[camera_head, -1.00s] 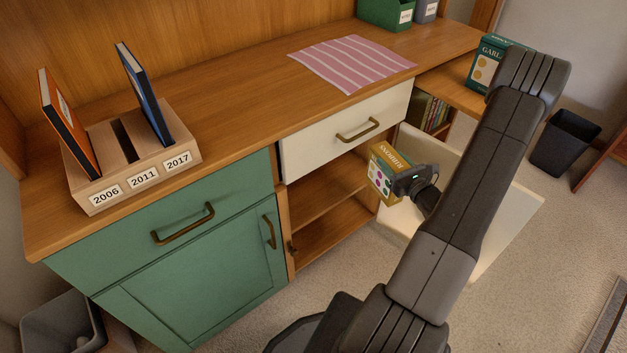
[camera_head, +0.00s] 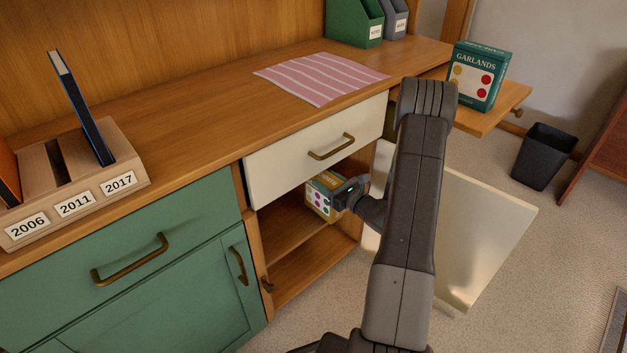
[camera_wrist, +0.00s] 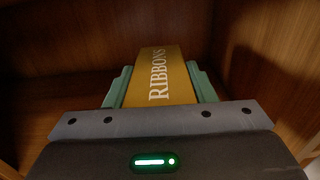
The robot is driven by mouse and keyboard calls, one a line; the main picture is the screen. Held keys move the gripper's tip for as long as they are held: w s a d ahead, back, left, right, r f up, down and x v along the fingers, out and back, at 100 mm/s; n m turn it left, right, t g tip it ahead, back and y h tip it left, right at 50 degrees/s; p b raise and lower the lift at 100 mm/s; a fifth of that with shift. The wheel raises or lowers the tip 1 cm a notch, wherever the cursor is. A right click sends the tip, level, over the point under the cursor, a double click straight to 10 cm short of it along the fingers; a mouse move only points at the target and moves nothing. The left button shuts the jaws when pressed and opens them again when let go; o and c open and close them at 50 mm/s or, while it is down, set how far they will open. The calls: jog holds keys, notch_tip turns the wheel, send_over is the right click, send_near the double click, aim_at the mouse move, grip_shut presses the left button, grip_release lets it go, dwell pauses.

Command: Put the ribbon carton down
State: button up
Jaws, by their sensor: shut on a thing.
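The ribbon carton, a yellow box with coloured dots on its front, shows in the head view (camera_head: 322,197) at the mouth of the open cupboard. In the wrist view its yellow side (camera_wrist: 165,78) reads "RIBBONS". My gripper (camera_head: 338,196) is shut on it, and in the wrist view its green fingers (camera_wrist: 160,86) lie on both sides of the carton. Wooden cupboard walls surround the carton in the wrist view. The cupboard has a middle shelf (camera_head: 285,228) below the carton; whether the carton touches it I cannot tell.
The open cream door (camera_head: 480,235) stands right of my arm. A cream drawer (camera_head: 290,160) is shut above the opening. A green GARLANDS carton (camera_head: 477,78) stands on a pull-out board (camera_head: 500,108). A striped cloth (camera_head: 320,78) lies on the worktop. The shelf's visible front is clear.

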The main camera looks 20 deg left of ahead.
jog(key=shift+x, duration=1.05)
jog(key=a, duration=0.1)
jog(key=w+a+f+b, duration=0.1)
jog(key=a, duration=0.1)
jog(key=shift+w+a+f+b, duration=0.2)
jog(key=shift+w+a+b, duration=0.1)
jog(key=shift+b, duration=0.1)
jog(key=shift+f, duration=0.1)
jog(key=o, duration=1.1)
jog(key=shift+f, duration=0.15)
jog(key=o, duration=0.4)
jog(key=shift+o, duration=0.2)
